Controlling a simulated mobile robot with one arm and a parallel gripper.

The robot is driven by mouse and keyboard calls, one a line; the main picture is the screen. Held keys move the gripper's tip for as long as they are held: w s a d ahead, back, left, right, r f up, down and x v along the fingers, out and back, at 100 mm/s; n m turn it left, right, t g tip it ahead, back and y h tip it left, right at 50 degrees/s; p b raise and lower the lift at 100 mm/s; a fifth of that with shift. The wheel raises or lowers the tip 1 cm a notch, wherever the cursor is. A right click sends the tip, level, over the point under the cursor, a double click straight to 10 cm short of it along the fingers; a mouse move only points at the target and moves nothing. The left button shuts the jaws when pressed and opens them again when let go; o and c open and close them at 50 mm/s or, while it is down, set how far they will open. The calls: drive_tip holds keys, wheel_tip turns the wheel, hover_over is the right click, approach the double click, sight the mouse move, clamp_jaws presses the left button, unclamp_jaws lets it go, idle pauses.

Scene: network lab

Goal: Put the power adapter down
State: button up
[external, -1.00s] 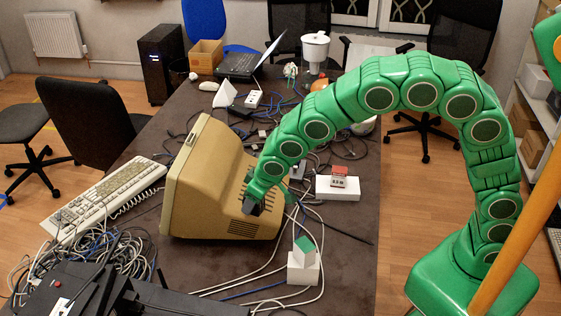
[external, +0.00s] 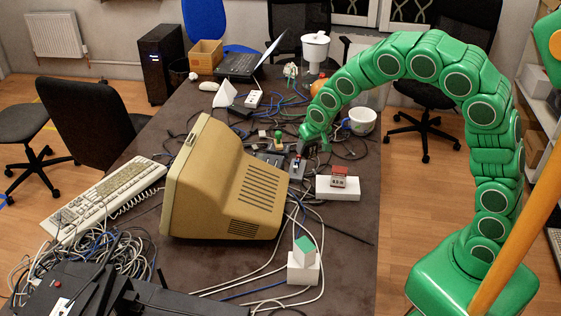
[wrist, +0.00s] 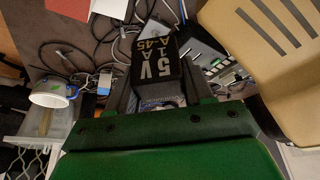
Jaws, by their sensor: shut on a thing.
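The power adapter (wrist: 158,60) is a dark block marked "5V 1A A-45" in the wrist view. My gripper (wrist: 158,84) is shut on it, with a finger on each side. In the external view my gripper (external: 304,160) points down behind the right side of the beige monitor, over the cable-strewn middle of the table. The adapter shows there only as a small dark shape (external: 297,171) at the gripper's tip. I cannot tell whether it touches the table or the things below.
The beige monitor (external: 225,185) stands left of my gripper. A white box with a small red-and-white block (external: 338,190) lies to the right. A white mug (external: 362,121) stands behind. Loose cables and small devices crowd the area; the table's right front is clearer.

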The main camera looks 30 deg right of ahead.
drive_tip(key=d+m+h, duration=0.2)
drive_tip(key=d+m, duration=0.2)
drive_tip(key=d, duration=1.3)
hover_over(317, 158)
drive_tip(key=s, duration=0.1)
wheel_tip(317, 158, down, 14)
drive_tip(key=shift+s+r, duration=0.15)
drive_tip(key=shift+r, duration=0.1)
drive_tip(key=shift+w+f, duration=0.45)
drive_tip(key=shift+f, duration=0.1)
drive_tip(key=shift+w+f+y, duration=0.1)
drive_tip(key=shift+f+y, duration=0.1)
drive_tip(key=shift+y, duration=0.1)
drive_tip(key=shift+f, duration=1.55)
drive_tip(key=shift+f, duration=0.15)
